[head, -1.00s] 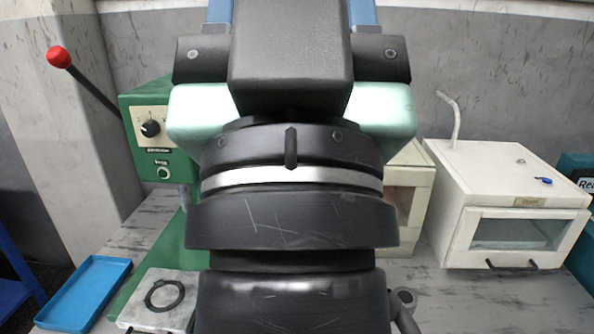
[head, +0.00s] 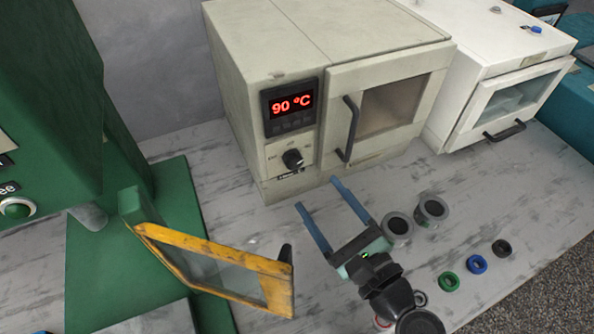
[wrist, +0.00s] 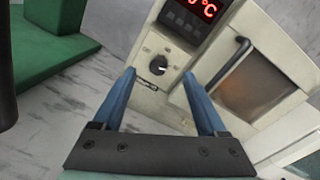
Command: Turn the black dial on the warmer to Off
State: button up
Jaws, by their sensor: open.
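The warmer (head: 237,60) is a beige box with a red display (head: 291,105) reading 90 °C and a closed windowed door with a dark handle (head: 349,130). Its black dial (head: 293,158) sits below the display on the front panel; the label text is too small to read surely. My gripper (head: 318,194) has two blue fingers, open and empty, pointing at the warmer just in front of and below the dial. In the wrist view the dial (wrist: 160,67) shows between the fingertips (wrist: 158,76), with no contact visible.
A green machine (head: 45,110) with a yellow-framed guard (head: 220,268) stands left of my gripper. A white oven (head: 500,60) is right of the warmer. Grey cylinders (head: 431,209) and several small rings (head: 477,264) lie on the table to the right.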

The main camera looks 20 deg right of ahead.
aim_at(296, 165)
notch_tip(296, 165, down, 3)
jog(key=s+d+m, duration=0.1)
jog(key=s+m, duration=0.2)
jog(key=m, duration=0.1)
jog(key=shift+h, duration=0.3)
jog(key=w, duration=0.8)
jog(key=w+a, duration=0.1)
jog(key=w, duration=0.4)
jog(key=shift+s, duration=0.1)
grip_shut()
